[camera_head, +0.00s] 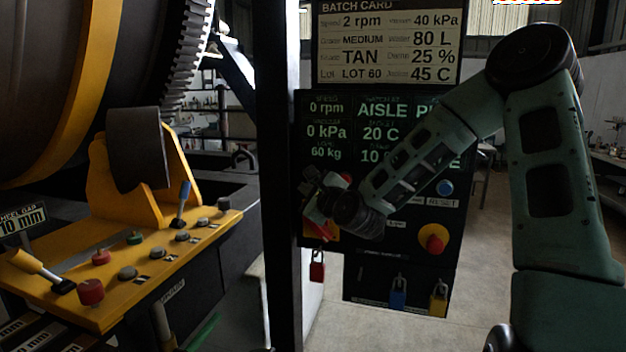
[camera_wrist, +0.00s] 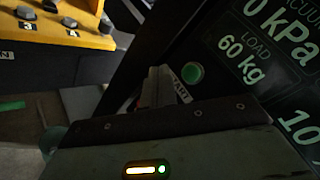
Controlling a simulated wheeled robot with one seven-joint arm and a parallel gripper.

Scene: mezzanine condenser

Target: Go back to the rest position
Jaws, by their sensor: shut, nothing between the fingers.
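My gripper (camera_head: 318,205) is in front of the left part of the dark control panel (camera_head: 398,215), with my green arm reaching in from the right. In the wrist view my gripper (camera_wrist: 157,85) is shut and empty, its fingers close to the panel beside a green button (camera_wrist: 192,73) with a label partly reading "ART". I cannot tell whether the fingertips touch the panel. In the head view my wrist covers part of the panel's display and buttons.
A batch card (camera_head: 390,42) hangs above the panel. A blue button (camera_head: 445,188), a red knob (camera_head: 433,238) and padlocks (camera_head: 398,292) are on the right and below. A black post (camera_head: 278,180) stands left of my gripper. A yellow console (camera_head: 130,262) with levers stands further left. Open floor shows at right.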

